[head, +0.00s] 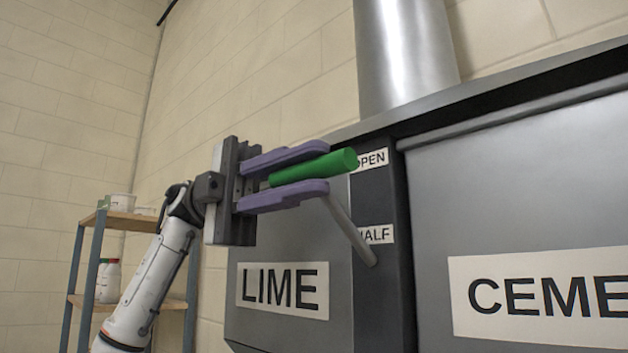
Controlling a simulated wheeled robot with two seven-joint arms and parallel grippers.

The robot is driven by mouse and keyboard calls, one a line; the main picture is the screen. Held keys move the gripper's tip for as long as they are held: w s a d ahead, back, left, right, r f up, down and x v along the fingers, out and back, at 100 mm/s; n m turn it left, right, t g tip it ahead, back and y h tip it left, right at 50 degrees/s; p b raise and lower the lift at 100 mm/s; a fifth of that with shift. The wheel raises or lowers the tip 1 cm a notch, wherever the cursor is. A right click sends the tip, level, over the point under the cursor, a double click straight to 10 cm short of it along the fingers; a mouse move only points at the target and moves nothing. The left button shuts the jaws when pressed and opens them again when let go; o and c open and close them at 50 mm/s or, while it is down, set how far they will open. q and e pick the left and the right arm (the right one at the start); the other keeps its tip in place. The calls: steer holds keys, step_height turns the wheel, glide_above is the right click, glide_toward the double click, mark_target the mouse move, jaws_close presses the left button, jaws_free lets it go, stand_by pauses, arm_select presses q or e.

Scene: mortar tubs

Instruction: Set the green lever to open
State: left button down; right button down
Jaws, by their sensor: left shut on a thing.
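The green lever (315,168) is a green grip on a grey rod (349,230) that comes out of a dark vertical panel (384,290). The rod slants up and to the left from its pivot. The green grip is level with the OPEN label (371,160) in the picture and partly covers its left end. The HALF label (378,234) is lower on the panel, beside the pivot. My left gripper (304,170) is shut on the green grip, with one purple finger above it and one below. My right gripper is not in view.
A grey bin marked LIME (283,289) is left of the panel, and one marked CEME (545,296) is right. A metal pipe (405,55) rises behind. A shelf rack (118,220) with tubs and bottles stands at the left against the block wall.

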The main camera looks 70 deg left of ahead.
arm_select(q)
steer(key=shift+w+a+r, duration=0.1)
steer(key=shift+a+r, duration=0.1)
steer(key=shift+r, duration=0.1)
steer(key=c, duration=1.8)
jaws_free()
steer(key=shift+o, duration=0.8)
steer(key=shift+w, duration=0.2)
steer(key=shift+f, duration=0.1)
steer(key=v, duration=1)
steer(key=shift+s+p, duration=0.15)
steer(key=shift+p, duration=0.2)
steer(key=shift+a, duration=0.1)
